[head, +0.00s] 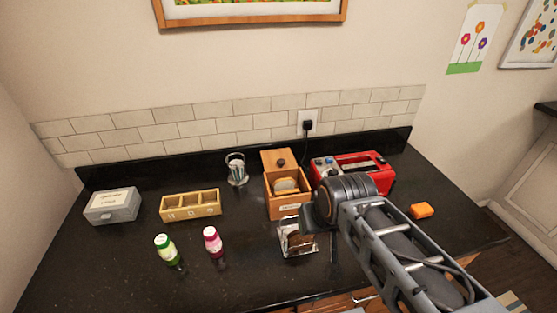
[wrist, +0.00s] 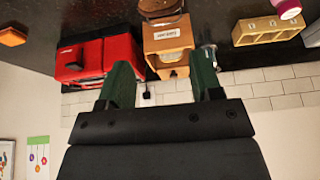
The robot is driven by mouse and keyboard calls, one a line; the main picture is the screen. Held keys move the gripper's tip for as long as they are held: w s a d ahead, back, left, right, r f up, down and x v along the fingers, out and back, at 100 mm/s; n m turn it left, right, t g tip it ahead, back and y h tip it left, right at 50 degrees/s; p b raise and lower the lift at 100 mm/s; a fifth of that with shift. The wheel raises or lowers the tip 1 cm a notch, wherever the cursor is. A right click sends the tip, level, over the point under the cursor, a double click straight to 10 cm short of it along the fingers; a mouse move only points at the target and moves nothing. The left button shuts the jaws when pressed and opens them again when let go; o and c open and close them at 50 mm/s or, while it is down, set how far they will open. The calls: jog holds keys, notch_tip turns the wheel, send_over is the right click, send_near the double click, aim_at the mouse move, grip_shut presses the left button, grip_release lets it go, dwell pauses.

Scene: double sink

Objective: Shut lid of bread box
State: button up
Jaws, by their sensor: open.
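The bread box is a small wooden box (head: 288,211) with a pale label, at the back middle of the dark counter. Its lid (head: 272,156), with a dark knob, stands at the back, and the top is open with bread (head: 285,185) showing inside. My gripper (head: 318,230) is in front and to the right of the box, apart from it. In the upside-down wrist view, the box (wrist: 170,45) appears beyond and between my two green fingers (wrist: 162,80), which are spread and empty. The lid is mostly hidden there.
A red toaster (head: 375,168) stands close to the right of the box. A metal tray (head: 287,242) with brown food lies in front. A glass (head: 236,170), a wooden divided box (head: 190,206), two bottles (head: 212,242) and a grey box (head: 112,206) stand left. An orange block (head: 421,211) lies right.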

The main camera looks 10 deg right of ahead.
jog(key=m+h+b, duration=0.1)
jog(key=m+b, duration=0.1)
jog(key=b, duration=0.4)
send_near(281, 161)
jog(key=shift+g, duration=0.3)
jog(key=x, duration=0.2)
jog(key=p+x, duration=0.1)
jog(key=x, duration=0.2)
jog(key=p+x, duration=0.1)
jog(key=x, duration=0.2)
jog(key=shift+w+d+f, duration=0.1)
jog(key=shift+w+f, duration=0.05)
jog(key=shift+w, duration=0.2)
grip_shut()
